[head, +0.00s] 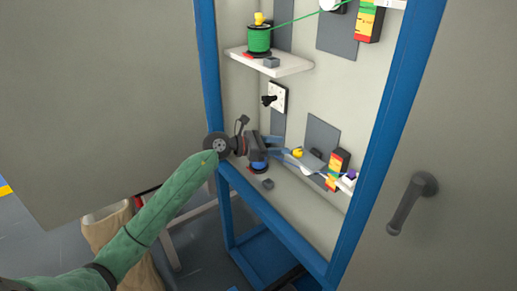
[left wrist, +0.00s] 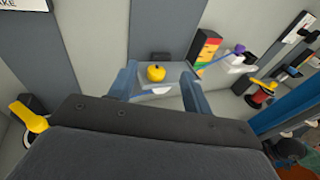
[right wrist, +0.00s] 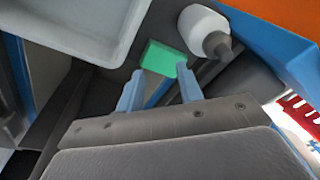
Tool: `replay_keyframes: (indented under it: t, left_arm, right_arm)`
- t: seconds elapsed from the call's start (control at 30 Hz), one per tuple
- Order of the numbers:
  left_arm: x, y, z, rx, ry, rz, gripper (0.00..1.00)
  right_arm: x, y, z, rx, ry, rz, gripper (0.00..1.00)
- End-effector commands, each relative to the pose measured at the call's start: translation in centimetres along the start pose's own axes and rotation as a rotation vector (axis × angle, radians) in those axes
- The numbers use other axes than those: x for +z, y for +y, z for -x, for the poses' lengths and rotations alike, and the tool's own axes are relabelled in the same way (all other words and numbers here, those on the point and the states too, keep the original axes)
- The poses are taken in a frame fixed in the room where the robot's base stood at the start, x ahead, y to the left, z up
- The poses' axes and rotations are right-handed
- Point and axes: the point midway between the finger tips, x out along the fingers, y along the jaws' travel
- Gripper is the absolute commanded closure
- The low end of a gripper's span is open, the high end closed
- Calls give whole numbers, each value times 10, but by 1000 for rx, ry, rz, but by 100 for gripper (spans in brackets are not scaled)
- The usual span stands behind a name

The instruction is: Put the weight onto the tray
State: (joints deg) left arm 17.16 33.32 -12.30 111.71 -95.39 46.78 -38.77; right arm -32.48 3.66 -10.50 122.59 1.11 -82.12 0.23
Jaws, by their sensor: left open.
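A small yellow rounded piece with a short stem, which seems to be the weight (left wrist: 156,73), sits on a pale grey plate, probably the tray (left wrist: 174,78). The yellow piece (head: 297,153) and grey plate (head: 313,160) also show in the head view, inside the blue-framed cabinet. My left gripper (head: 282,147) reaches into the cabinet just left of them. In the left wrist view its blue fingers (left wrist: 158,86) are spread either side of the yellow piece, with no clear contact. My right gripper (right wrist: 159,80) appears open, below a green block (right wrist: 160,58); it is outside the head view.
A shelf (head: 292,66) with a green spool (head: 258,40) is above my left gripper. A red, yellow and green box (head: 337,170) stands right of the plate. The blue cabinet frame (head: 372,122) bounds the opening. A white bottle (right wrist: 205,28) stands near my right gripper.

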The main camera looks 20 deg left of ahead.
Motion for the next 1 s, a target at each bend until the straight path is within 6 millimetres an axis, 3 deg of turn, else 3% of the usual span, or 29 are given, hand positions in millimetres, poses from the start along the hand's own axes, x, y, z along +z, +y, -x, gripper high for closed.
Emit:
replay_keyframes:
  t: [0.3, 0.5, 1.0]
  left_arm:
    - [-2, 0, 44, 0, 1, -2, 50]
    - [-2, 0, 59, 0, 1, 0, 50]
    - [0, 0, 64, -1, 0, 0, 50]
  right_arm:
    - [-1, -5, 58, -9, 8, -2, 64]
    - [0, -7, 82, -11, 8, -2, 64]
    - [1, -8, 89, -13, 8, -2, 64]
